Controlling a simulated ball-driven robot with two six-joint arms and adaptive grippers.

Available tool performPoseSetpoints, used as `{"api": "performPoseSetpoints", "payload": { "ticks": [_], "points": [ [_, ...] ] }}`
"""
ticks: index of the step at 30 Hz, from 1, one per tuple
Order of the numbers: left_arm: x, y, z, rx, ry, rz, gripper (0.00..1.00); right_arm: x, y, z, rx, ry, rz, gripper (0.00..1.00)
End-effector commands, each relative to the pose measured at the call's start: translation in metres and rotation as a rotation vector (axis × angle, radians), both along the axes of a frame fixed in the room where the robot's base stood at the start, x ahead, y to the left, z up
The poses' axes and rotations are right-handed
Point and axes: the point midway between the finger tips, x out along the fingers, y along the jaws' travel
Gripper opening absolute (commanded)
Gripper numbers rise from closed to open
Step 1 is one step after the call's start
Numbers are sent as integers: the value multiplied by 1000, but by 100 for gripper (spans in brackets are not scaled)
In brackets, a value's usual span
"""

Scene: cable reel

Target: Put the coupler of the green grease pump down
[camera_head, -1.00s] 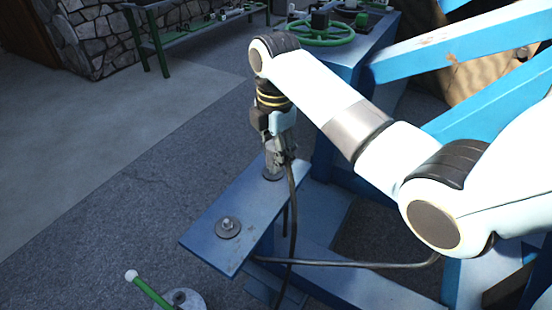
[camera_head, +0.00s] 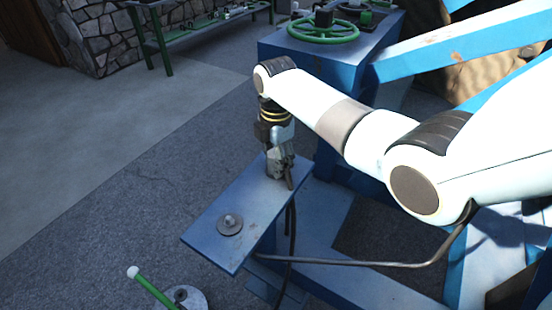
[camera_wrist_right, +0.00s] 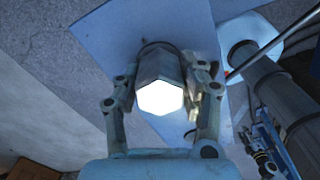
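My right gripper (camera_head: 277,172) points straight down at the far part of the blue plate (camera_head: 205,215). In the right wrist view, its fingers (camera_wrist_right: 162,75) stand on both sides of the faceted grey coupler (camera_wrist_right: 149,65), whose end face is bright white. The fingers look closed against its sides. The coupler is low, at or just above the plate; the exact contact is hidden. A dark round rim shows beyond it. A dark hose (camera_head: 291,225) hangs beside the plate. My left gripper is not in view.
A bolt with a round washer (camera_head: 230,224) stands on the plate's near part. A green lever with a white knob (camera_head: 133,272) is at the lower left. A blue cabinet with a green handwheel (camera_head: 323,29) stands behind. Open floor lies to the left.

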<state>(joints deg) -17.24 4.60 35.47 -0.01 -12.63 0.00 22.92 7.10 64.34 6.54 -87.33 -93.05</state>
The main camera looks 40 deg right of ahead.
Motion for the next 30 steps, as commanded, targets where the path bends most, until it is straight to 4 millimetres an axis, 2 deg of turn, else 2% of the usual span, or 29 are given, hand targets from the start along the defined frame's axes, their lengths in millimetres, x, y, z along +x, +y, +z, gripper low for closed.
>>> {"api": "performPoseSetpoints", "payload": {
  "ticks": [1, 4, 14, 17, 24, 30],
  "points": [
    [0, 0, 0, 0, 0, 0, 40, 0, 0, 0, 0, 0, 0, 49],
    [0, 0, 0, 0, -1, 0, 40, 0, 0, 0, 0, 0, 0, 62],
    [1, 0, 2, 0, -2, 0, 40, 0, 0, 5, 0, -1, 0, 62],
    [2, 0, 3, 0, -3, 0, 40, 1, 0, 17, -1, -3, 0, 62],
    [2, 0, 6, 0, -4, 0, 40, 1, 0, 71, -1, -5, 1, 62],
    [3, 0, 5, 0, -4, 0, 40, 1, 0, 107, 0, -3, 0, 62]
  ]
}}
